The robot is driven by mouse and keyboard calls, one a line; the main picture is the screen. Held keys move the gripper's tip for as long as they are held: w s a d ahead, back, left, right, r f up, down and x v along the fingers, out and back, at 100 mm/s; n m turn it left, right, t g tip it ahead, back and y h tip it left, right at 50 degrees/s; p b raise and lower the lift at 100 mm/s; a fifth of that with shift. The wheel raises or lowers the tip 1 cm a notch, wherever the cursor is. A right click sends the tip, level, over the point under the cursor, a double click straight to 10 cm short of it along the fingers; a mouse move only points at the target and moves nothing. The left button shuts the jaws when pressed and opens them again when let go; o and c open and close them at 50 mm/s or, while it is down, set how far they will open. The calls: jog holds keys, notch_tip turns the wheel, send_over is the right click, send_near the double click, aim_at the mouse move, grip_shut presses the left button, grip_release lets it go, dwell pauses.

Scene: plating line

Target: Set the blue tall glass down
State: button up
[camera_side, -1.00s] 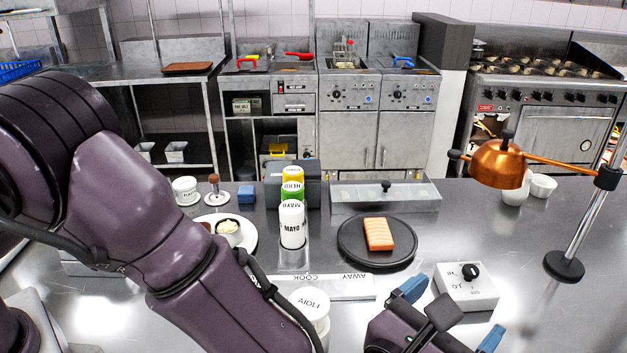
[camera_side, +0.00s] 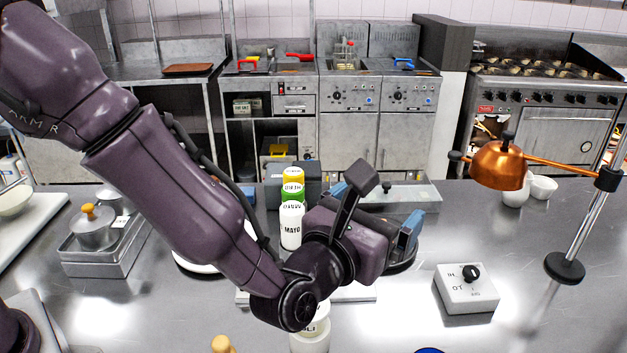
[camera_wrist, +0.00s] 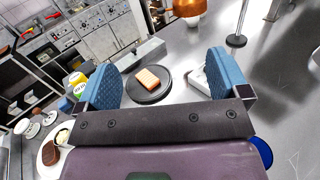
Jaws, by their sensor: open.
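A blue rounded thing (camera_side: 430,350) shows only as a thin edge at the bottom of the side view. A blue rounded edge (camera_wrist: 262,151) also shows behind my gripper's body in the wrist view. It may be the blue tall glass, but most of it is hidden or out of frame, so I cannot tell its shape or whether it stands upright. My gripper (camera_side: 376,212) is open and empty, raised above the counter and well apart from the blue thing. Its two blue fingers stand wide apart in the wrist view (camera_wrist: 165,76).
A salmon piece (camera_wrist: 148,78) lies on a dark round plate (camera_wrist: 150,95) beyond my fingers. A white dial box (camera_side: 467,290) and a copper lamp (camera_side: 500,165) stand to the right. A mayo bottle (camera_side: 291,228) is behind my arm. The front right counter is mostly clear.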

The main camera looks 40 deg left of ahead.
jog(key=s+a+f+n+g+y, duration=0.1)
jog(key=s+a+n+g+y, duration=0.3)
jog(key=a, duration=0.5)
jog(key=s+a+f+n+g+y, duration=0.1)
jog(key=a+n+g+y, duration=0.1)
jog(key=a+n+y, duration=0.5)
jog(key=s+a+n+g+h, duration=0.3)
jog(key=s+a+n+g, duration=0.4)
jog(key=s+n+g, duration=0.15)
jog(key=s+r+n+t+h, duration=0.1)
jog(key=s+r+n+h, duration=0.8)
jog(key=n, duration=0.6)
jog(key=shift+s+r+t+h, duration=0.3)
jog(key=shift+s+t+h, duration=0.1)
jog(key=shift+s, duration=0.55)
